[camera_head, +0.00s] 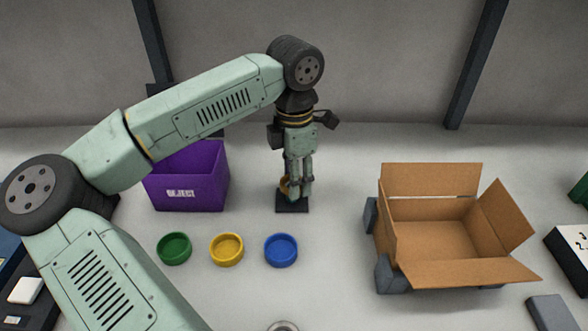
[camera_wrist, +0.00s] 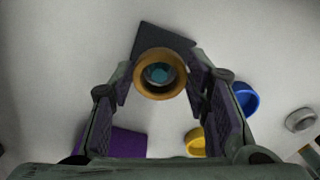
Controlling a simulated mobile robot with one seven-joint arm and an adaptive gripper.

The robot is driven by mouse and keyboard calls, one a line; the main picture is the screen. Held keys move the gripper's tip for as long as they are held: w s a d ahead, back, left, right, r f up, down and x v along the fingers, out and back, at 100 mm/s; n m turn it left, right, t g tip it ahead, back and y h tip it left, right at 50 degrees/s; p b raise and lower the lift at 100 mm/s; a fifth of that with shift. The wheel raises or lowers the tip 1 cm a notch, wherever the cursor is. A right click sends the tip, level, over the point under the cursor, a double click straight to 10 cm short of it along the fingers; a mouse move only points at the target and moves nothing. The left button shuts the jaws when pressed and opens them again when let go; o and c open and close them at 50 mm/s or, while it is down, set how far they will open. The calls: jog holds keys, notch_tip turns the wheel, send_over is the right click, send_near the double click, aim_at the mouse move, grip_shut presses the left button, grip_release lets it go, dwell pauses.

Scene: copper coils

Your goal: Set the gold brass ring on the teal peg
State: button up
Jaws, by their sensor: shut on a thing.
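The gold brass ring (camera_wrist: 160,94) is between my gripper's fingers in the wrist view, held from both sides. The teal peg (camera_wrist: 158,73) shows through the ring's hole, so ring and peg line up from this camera. The peg's dark square base (camera_wrist: 165,40) lies beyond them and also shows in the head view (camera_head: 292,206). In the head view my gripper (camera_head: 297,187) points straight down, low over this base, and a bit of the ring (camera_head: 284,186) shows at its left. The fingers hide most of the peg. I cannot tell how far the ring is around it.
A purple bin (camera_head: 190,180) stands left of the base. Green (camera_head: 174,249), yellow (camera_head: 227,250) and blue (camera_head: 281,251) round dishes lie in front. An open cardboard box (camera_head: 440,240) is at the right. The table between base and box is clear.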

jog(key=shift+f+b, duration=0.4)
jog(key=shift+f, duration=0.75)
jog(key=shift+b, duration=0.55)
dwell(0.5)
jog(key=shift+f+b, duration=0.55)
jog(key=o, duration=1)
jog(key=shift+r+p, duration=3.1)
jog(key=shift+r, duration=2.4)
